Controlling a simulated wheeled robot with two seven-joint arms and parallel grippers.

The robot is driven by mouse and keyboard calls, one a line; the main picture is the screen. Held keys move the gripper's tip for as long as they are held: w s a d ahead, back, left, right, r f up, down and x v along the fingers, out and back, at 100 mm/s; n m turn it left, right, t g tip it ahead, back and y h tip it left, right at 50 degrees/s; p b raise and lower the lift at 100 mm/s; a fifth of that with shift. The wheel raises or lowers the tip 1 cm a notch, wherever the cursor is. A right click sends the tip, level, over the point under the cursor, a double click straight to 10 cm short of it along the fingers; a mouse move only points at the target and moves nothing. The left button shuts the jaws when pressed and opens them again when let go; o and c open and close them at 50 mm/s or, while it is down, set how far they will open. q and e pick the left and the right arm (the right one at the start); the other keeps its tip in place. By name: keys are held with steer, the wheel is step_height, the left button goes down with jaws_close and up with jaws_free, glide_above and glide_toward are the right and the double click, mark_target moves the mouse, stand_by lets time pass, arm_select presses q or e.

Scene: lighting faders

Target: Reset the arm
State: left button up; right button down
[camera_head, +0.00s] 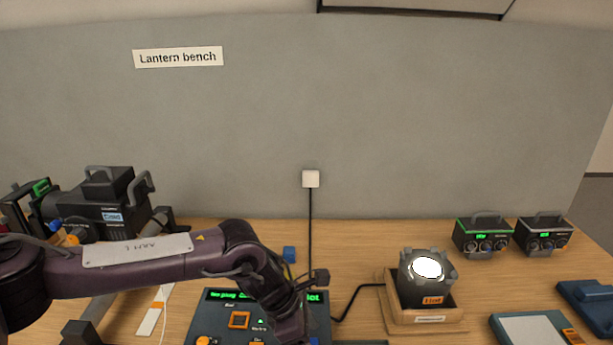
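My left arm (150,262), dark purple with a pale label plate, comes in from the left and bends down over the console (205,325) at the bottom centre. Its wrist end (285,310) hangs over the console and hides part of its lit green text and keys. The fingers of my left gripper cannot be made out, so its opening does not show. An orange-framed key (239,320) shows on the console left of the wrist. My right arm and gripper are not in view.
A dark lantern (410,290) with a glowing white top sits in a wooden tray (440,323). Two small dark boxes (483,236) (545,235) stand at the back right. Dark equipment (105,208) stands at the back left. A cable (310,225) runs down the grey wall.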

arm_select(q)
steer(key=s+d+f+n+h, duration=0.1)
steer(key=s+d+n+h, duration=0.2)
steer(key=s+d, duration=0.5)
steer(key=s+d+r+n+t+h, duration=0.2)
steer(key=d+r+n+t+h, duration=0.25)
steer(key=d+r+n, duration=0.8)
steer(key=w+a+f+n+t+y, duration=0.2)
steer(key=a+f+n+y, duration=0.15)
steer(key=a+n, duration=0.8)
steer(key=w+a+f+n+t+y, duration=0.2)
steer(key=a+f+n+t+y, duration=0.15)
steer(key=a+n, duration=0.75)
steer(key=s+a+f+n+g+y, duration=0.35)
steer(key=s+a+n, duration=0.3)
steer(key=a, duration=0.25)
steer(key=s+a+f+n+g+y, duration=0.25)
steer(key=s+a+f+n, duration=0.35)
steer(key=a, duration=0.3)
step_height(320, 180, down, 31)
steer(key=s+g+b, duration=0.2)
steer(key=s+a+f+g, duration=0.1)
steer(key=s+a+f, duration=0.2)
steer(key=s+f, duration=1.6)
steer(key=shift+s+a+f+b, duration=0.15)
steer(key=shift+s+f+b, duration=0.1)
steer(key=shift+s+b, duration=0.1)
